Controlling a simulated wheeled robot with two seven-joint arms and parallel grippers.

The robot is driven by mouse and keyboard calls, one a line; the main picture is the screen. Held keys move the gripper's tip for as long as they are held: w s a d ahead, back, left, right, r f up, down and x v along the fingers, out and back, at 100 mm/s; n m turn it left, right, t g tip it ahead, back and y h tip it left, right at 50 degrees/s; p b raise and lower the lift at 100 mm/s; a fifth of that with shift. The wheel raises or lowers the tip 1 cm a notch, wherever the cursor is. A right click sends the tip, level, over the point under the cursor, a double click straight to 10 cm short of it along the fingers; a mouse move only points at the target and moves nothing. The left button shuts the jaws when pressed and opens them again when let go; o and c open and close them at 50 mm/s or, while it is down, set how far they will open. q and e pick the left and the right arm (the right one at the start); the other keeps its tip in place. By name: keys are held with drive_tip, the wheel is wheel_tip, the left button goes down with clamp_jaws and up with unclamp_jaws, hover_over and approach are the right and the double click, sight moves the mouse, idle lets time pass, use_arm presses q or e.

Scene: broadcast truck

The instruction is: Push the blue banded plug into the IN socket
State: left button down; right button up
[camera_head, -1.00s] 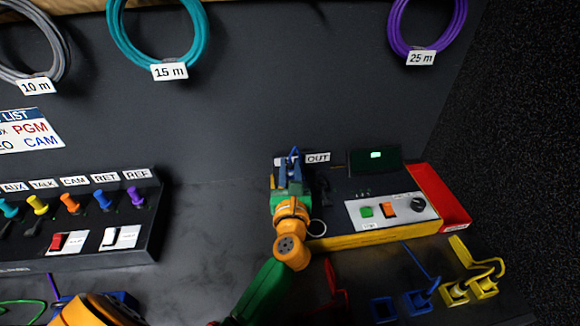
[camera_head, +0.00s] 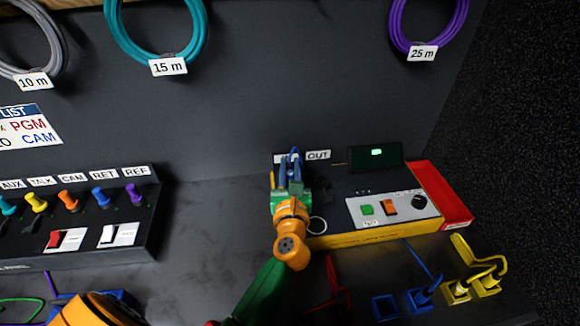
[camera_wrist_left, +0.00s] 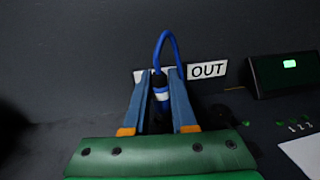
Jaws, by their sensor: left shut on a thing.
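My left gripper (camera_head: 289,168) is at the back left of the black unit, close to the dark wall. In the left wrist view its two fingers (camera_wrist_left: 160,98) are shut on a dark plug (camera_wrist_left: 161,92) with a pale band. The blue cable (camera_wrist_left: 166,42) loops up from the plug. The plug's tip is hidden between the fingers. The IN socket is hidden behind the gripper, and its label is mostly covered. I cannot tell whether the plug touches or enters the socket. The OUT label (camera_wrist_left: 207,70) is just right of the fingers. My right gripper is not in view.
The unit has a small screen (camera_head: 375,157), a white button panel (camera_head: 392,208), a yellow front edge (camera_head: 372,235) and a red right side (camera_head: 443,195). A switch panel (camera_head: 80,215) stands at left. Yellow (camera_head: 478,284) and blue (camera_head: 420,300) holders with cables lie in front.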

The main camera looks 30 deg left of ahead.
use_arm(q)
drive_tip(key=shift+f+b, duration=0.75)
drive_tip(key=shift+f, duration=0.2)
drive_tip(key=c, duration=0.6)
unclamp_jaws()
drive_tip(key=shift+r, duration=0.1)
drive_tip(key=shift+c, duration=0.2)
drive_tip(key=shift+d, duration=0.1)
